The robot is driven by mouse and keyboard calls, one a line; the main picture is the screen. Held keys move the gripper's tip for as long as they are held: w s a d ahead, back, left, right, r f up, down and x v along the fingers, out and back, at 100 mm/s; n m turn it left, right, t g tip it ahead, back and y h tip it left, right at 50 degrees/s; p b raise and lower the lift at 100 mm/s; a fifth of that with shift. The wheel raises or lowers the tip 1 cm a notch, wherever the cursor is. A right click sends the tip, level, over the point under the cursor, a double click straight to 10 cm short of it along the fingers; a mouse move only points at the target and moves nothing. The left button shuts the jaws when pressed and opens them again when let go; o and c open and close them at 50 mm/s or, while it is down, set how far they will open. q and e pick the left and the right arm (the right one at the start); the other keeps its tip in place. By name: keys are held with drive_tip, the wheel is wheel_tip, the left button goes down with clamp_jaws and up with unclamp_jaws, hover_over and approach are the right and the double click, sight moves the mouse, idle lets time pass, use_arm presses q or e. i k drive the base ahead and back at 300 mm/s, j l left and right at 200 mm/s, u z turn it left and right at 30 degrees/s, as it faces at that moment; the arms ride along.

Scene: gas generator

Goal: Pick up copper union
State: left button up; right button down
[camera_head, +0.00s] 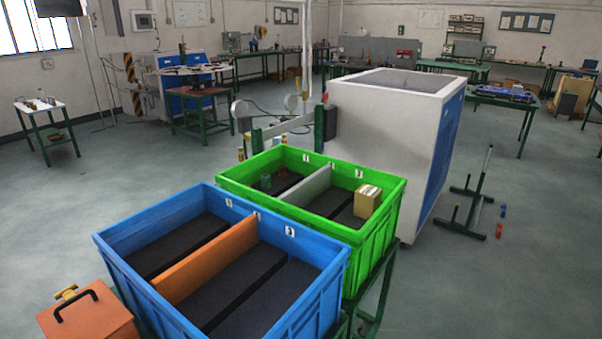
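A small reddish-brown piece (283,171) lies in the left compartment of the green crate (330,229). It could be the copper union, but it is too small to tell. A small dark teal cylinder (265,181) stands close by on its left, in the same compartment. Neither my left nor my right gripper is in view.
A grey divider (307,185) splits the green crate; a cardboard box (368,201) is in its right compartment. The blue crate (318,290) in front has an orange divider (205,262) and looks empty. An orange box (88,318) with a black handle stands at lower left. A white-and-blue cabinet (385,135) stands behind.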

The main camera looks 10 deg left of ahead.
sight(282, 174)
drive_tip(key=i+l, duration=0.2)
drive_tip(key=i+l+u, duration=0.1)
drive_tip(key=l, duration=0.35)
drive_tip(key=i+l+u, duration=0.1)
drive_tip(key=i+l, duration=0.4)
drive_tip(key=l, duration=0.2)
drive_tip(key=i+l+u, duration=0.1)
drive_tip(key=l, duration=0.25)
drive_tip(key=i+l, duration=0.25)
drive_tip(key=l+u, duration=0.05)
drive_tip(key=l, duration=0.05)
